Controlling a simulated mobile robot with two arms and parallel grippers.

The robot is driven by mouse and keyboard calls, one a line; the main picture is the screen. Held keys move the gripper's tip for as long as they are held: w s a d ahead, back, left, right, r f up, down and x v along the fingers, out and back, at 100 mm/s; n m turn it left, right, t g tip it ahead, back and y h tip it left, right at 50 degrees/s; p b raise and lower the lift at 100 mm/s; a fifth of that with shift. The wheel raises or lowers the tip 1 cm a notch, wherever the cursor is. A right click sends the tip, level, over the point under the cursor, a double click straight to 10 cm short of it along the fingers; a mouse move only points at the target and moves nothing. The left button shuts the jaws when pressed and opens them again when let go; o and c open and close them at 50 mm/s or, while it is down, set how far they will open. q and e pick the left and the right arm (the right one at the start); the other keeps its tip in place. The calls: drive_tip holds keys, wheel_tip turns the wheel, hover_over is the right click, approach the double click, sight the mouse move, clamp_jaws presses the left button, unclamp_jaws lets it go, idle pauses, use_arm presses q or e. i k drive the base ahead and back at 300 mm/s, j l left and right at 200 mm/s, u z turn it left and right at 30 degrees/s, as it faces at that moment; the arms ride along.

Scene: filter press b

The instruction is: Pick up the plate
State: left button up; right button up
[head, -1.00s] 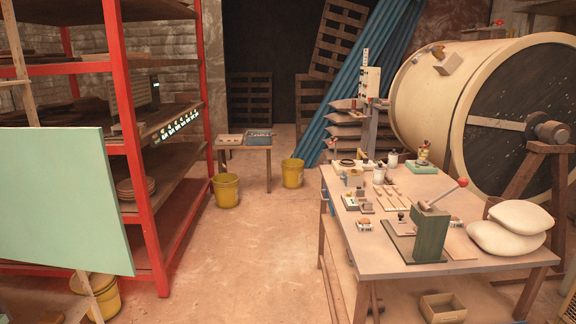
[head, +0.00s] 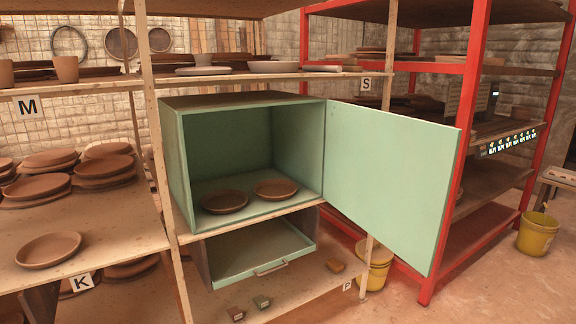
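Several plates are in the head view. Two brown plates lie inside the open green cabinet (head: 250,105), a left one (head: 225,202) and a right one (head: 275,189), side by side on its floor. A single brown plate (head: 48,250) lies on the shelf marked K at the lower left. Stacks of brown plates (head: 104,167) stand behind it. A pale plate (head: 203,71) lies on the upper shelf. I cannot tell which plate is meant. Neither of my grippers is in view.
The cabinet's green door (head: 390,175) swings wide open to the right, in front of the red rack (head: 468,120). A green drawer (head: 262,258) sticks out below the cabinet. Yellow buckets (head: 537,234) stand on the floor. The floor at the lower right is clear.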

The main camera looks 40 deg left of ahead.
sight(271, 190)
drive_tip(key=i+l+u, duration=0.1)
drive_tip(key=i+u, duration=0.15)
drive_tip(key=u, duration=0.25)
drive_tip(key=i+l+u, duration=0.15)
drive_tip(key=u, duration=0.3)
drive_tip(key=i+l+u, duration=0.2)
drive_tip(key=u, duration=0.3)
drive_tip(key=i+l+u, duration=0.1)
drive_tip(key=l+u, duration=0.25)
drive_tip(key=u, duration=0.15)
drive_tip(key=i+l+u, duration=0.1)
drive_tip(key=l+u, duration=0.25)
drive_tip(key=u, duration=0.15)
drive_tip(key=l+u, duration=0.15)
drive_tip(key=l, duration=0.8)
drive_tip(key=l+u, duration=0.15)
drive_tip(key=l, duration=0.85)
drive_tip(key=k+l+u, duration=0.15)
drive_tip(key=l, duration=0.8)
drive_tip(key=i+j, duration=0.3)
drive_tip(key=j, duration=0.2)
